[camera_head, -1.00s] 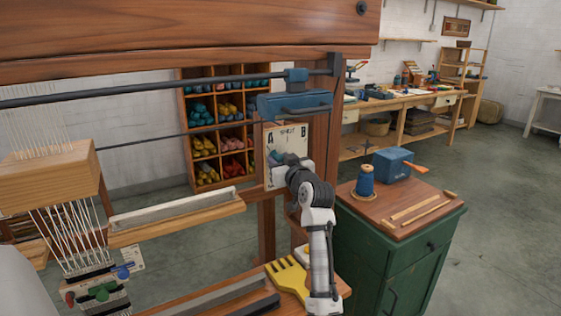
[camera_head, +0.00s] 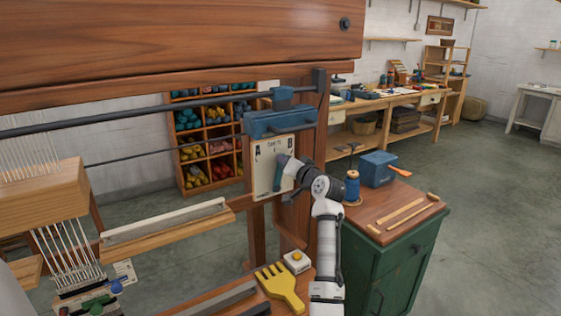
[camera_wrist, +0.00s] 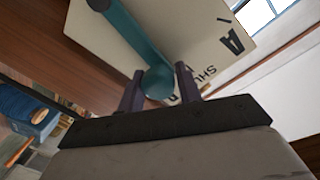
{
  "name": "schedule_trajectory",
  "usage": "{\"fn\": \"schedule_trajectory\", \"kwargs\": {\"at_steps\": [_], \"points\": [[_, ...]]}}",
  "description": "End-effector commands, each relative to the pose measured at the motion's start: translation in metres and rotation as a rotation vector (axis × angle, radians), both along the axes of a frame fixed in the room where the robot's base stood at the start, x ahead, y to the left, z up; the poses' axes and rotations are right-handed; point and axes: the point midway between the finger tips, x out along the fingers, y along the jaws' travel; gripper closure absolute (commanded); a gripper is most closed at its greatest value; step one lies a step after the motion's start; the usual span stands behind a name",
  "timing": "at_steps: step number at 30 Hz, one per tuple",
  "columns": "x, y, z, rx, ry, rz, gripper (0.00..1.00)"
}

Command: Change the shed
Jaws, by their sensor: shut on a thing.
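A cream plate (camera_head: 261,181) marked A at its left and B at its right is fixed on the loom post, under a blue housing (camera_head: 280,121). A teal lever (camera_head: 278,176) stands on the plate. In the wrist view the lever (camera_wrist: 134,40) runs from a pivot at the upper left to a round knob. My gripper (camera_wrist: 160,88) is shut on this knob, one dark finger on each side. In the head view my gripper (camera_head: 289,166) hides the lever's upper end, so its exact position between A and B is hard to tell.
Loom threads (camera_head: 62,245) hang at left beside a wooden beam (camera_head: 165,225). A yellow comb (camera_head: 277,285) and a white button box (camera_head: 296,261) lie below my arm. A green cabinet (camera_head: 405,262) at right bears a blue spool (camera_head: 352,186) and blue box (camera_head: 377,168).

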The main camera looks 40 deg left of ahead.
Motion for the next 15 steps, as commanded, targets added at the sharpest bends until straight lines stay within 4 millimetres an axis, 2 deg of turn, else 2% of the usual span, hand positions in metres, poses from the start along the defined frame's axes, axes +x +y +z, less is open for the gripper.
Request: {"fn": "schedule_trajectory", "kwargs": {"at_steps": [6,15], "points": [[0.015,-0.006,-0.006,0.059,0.155,-0.001,1.00],[0.025,-0.011,-0.013,0.108,0.279,0.000,1.00]]}}
